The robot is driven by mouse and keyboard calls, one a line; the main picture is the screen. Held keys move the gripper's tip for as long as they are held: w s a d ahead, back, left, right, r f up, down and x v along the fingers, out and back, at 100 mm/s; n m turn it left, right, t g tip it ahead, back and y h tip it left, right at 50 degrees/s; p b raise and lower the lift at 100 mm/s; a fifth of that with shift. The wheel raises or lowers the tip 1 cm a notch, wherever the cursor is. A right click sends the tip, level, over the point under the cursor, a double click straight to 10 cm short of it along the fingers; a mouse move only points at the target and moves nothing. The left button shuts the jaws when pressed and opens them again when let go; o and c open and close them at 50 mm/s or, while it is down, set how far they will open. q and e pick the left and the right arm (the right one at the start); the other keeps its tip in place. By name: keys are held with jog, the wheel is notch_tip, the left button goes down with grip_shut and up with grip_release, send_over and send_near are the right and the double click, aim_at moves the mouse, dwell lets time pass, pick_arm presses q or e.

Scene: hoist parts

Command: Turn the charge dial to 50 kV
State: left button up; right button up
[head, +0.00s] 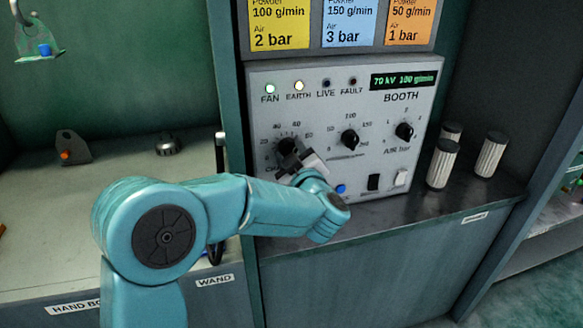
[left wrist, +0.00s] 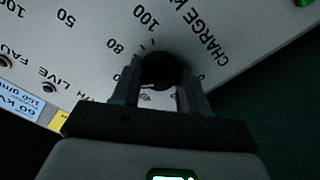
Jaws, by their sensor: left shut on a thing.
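The charge dial (head: 287,144) is a black knob at the left of the grey booth panel (head: 300,200), partly hidden by my gripper in the head view. My left gripper (head: 293,156) is shut on this dial. In the left wrist view the dial (left wrist: 162,68) sits between the two fingers (left wrist: 158,88), with "CHARGE" lettering and scale marks 80 and 100 around it. The green display (head: 404,79) reads 70 kV, 100 g/min. The dial's pointer is too dark to read. My right gripper is not in view.
The powder dial (head: 350,140) and air dial (head: 404,131) are to the right. Below are a blue button (head: 340,188) and switches (head: 374,182). FAN and EARTH lamps (head: 298,86) are lit. White ribbed cylinders (head: 442,163) stand on the shelf at right; a wand (head: 220,150) stands left.

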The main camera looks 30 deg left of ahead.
pick_arm(q)
jog(key=shift+n+b, duration=3.45)
jog(key=shift+n, duration=0.05)
jog(key=o, duration=1.1)
jog(key=shift+c, duration=0.2)
jog(key=shift+d, duration=0.1)
jog(key=v, duration=1.6)
jog(key=shift+s, duration=0.15)
